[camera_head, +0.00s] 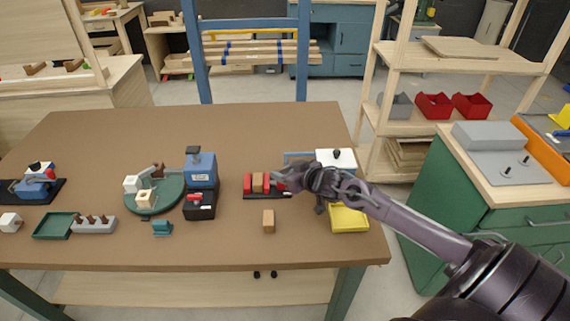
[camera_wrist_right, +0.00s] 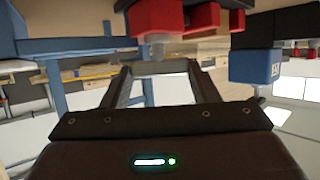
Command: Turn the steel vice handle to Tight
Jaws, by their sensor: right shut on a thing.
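A small vice with red jaws (camera_head: 248,183) stands at the middle right of the brown table, with a wooden block (camera_head: 257,183) between the jaws. My right gripper (camera_head: 282,180) reaches in from the right and is shut at the vice's right end. It covers most of the steel handle in the head view. In the right wrist view, the handle (camera_wrist_right: 158,48) is a pale grey piece below the grey and red vice body (camera_wrist_right: 158,15), at the gripper's fingertips (camera_wrist_right: 160,66). No Tight mark can be read. My left gripper is out of view.
A loose wooden block (camera_head: 268,221) lies in front of the vice. A yellow box (camera_head: 348,219) and a white-topped thing (camera_head: 335,158) stand near my right arm. A blue machine (camera_head: 201,170) and green round plate (camera_head: 155,197) stand left. The table's front middle is mostly clear.

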